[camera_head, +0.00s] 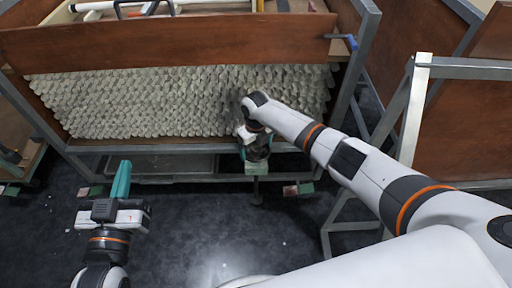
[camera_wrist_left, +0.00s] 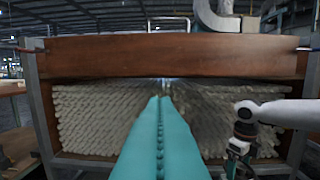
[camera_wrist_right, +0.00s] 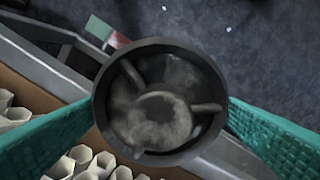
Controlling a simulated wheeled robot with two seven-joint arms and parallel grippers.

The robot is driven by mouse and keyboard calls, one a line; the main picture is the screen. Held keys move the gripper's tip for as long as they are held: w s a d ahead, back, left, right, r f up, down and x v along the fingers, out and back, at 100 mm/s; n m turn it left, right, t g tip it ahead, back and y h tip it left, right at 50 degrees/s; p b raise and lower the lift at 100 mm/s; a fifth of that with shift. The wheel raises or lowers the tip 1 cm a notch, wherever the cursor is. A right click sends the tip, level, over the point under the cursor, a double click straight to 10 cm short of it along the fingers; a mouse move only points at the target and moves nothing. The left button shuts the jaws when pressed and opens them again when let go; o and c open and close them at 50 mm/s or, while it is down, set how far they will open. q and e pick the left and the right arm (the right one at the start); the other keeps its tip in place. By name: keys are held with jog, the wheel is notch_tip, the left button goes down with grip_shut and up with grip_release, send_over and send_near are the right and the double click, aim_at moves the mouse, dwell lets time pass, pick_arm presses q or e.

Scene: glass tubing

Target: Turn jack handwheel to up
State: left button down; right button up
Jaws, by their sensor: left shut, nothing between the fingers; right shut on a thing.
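The jack handwheel (camera_wrist_right: 160,110) is a round dark wheel with a thick rim, spokes and a worn grey hub. In the right wrist view it fills the middle, between the teal fingers of my right gripper. My right gripper (camera_head: 256,165) is shut on its rim, at the lower front frame of the rack. In the head view the arm and fingers largely hide the wheel. My left gripper (camera_head: 122,172) is shut and empty, held over the floor left of the handwheel. Its teal fingers (camera_wrist_left: 160,120) lie together in the left wrist view.
Metal frame legs (camera_head: 412,115) and another brown-panelled rack stand at the right. The dark floor (camera_head: 190,225) between my grippers is mostly clear.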

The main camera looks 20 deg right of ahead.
aim_at(256, 147)
jog(key=o, duration=0.7)
jog(key=shift+o, duration=0.2)
jog(key=shift+r, duration=0.1)
notch_tip(256, 147, up, 6)
jog(key=p, duration=0.2)
jog(key=shift+r+p, duration=0.1)
jog(key=shift+p, duration=0.2)
pick_arm(q)
jog(key=s+a+f+g+y+p, duration=0.1)
jog(key=s+a+f+g+y, duration=0.2)
jog(key=s+f+g, duration=0.6)
notch_tip(256, 147, down, 4)
jog(key=shift+a+r+n+g+p, duration=0.1)
jog(key=shift+a+n+g+p, duration=0.2)
jog(key=shift+a+g, duration=0.5)
pick_arm(e)
notch_tip(256, 147, up, 6)
jog(key=shift+f, duration=0.2)
pick_arm(q)
jog(key=shift+d, duration=0.1)
